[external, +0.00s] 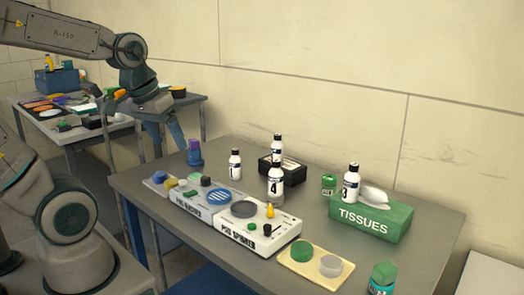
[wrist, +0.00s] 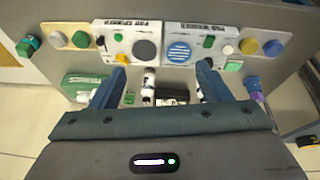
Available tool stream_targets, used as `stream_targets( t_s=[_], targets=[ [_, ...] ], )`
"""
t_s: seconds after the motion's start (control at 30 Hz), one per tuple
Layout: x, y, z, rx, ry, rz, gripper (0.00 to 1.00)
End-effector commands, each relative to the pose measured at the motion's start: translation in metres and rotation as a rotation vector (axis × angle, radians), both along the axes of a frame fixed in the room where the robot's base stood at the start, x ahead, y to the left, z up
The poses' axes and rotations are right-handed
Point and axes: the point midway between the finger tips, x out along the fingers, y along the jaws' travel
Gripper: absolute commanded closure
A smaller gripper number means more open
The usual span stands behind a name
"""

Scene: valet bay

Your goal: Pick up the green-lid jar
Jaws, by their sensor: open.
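Two small jars with green lids show. One jar (external: 329,184) stands near the back of the grey table, left of the tissue box; it appears in the wrist view (wrist: 129,97) between the fingers, near the left one. The other jar (external: 382,278), with a faceted green lid and a labelled body, stands at the front right edge; it shows at the far left in the wrist view (wrist: 27,46). My gripper (external: 164,138) is open and empty, raised at the left end of the table, away from both jars. Its blue fingers point forward in the wrist view (wrist: 163,68).
White numbered bottles (external: 235,165) stand around a black box (external: 291,171). Button panels (external: 268,229) line the front. A purple-topped bottle (external: 194,152) is near my gripper. A second cluttered table is behind.

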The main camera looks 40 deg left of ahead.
Motion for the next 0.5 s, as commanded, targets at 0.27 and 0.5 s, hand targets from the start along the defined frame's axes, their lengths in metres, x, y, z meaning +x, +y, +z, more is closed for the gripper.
stream_targets(
  t_s=[0.27,0.5],
  targets=[
    [0.096,-0.008,0.020,-0.262,0.073,0.433,0.30],
    [0.187,-0.013,0.019,-0.455,0.149,0.842,0.30]
  ],
)
